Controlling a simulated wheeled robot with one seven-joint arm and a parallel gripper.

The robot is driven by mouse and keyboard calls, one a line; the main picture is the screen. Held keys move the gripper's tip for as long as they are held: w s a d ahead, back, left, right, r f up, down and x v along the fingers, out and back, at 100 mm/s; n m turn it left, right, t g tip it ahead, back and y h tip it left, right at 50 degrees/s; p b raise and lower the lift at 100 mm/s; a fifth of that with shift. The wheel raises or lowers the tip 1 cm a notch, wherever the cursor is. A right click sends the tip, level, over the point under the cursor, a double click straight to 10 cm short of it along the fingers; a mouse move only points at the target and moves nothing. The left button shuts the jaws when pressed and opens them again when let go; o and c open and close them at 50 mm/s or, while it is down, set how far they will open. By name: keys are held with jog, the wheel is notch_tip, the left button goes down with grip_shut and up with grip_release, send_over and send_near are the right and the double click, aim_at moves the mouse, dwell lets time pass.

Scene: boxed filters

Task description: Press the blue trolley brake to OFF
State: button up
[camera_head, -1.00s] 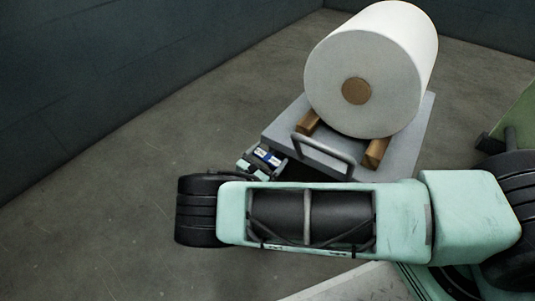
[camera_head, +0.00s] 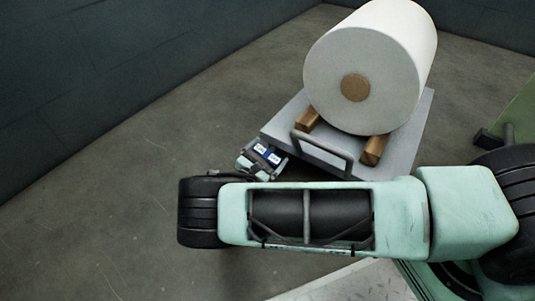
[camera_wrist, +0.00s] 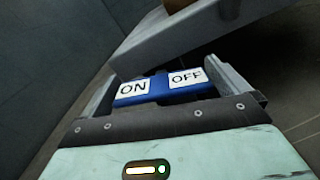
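The blue brake (camera_wrist: 160,89) is a rocker with a white ON label at left and a white OFF label at right in the wrist view. In the head view the brake (camera_head: 268,154) is small, at the trolley's near left corner. My gripper (camera_wrist: 166,88) is open, one finger at each side of the brake in the picture. Nothing is held between the fingers. I cannot tell whether a finger touches the brake or which side is pressed down. In the head view my gripper (camera_head: 263,158) shows beyond my arm, which hides part of the trolley's near side.
The grey trolley (camera_head: 418,125) carries a large white roll (camera_head: 330,75) on wooden blocks (camera_head: 374,150). Its metal handle (camera_head: 322,152) stands close to the right of my gripper. A dark wall (camera_head: 100,75) runs along the left. The floor between is clear.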

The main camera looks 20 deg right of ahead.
jog(key=p+v, duration=0.4)
jog(key=v, duration=1.3)
jog(key=shift+s+a, duration=0.15)
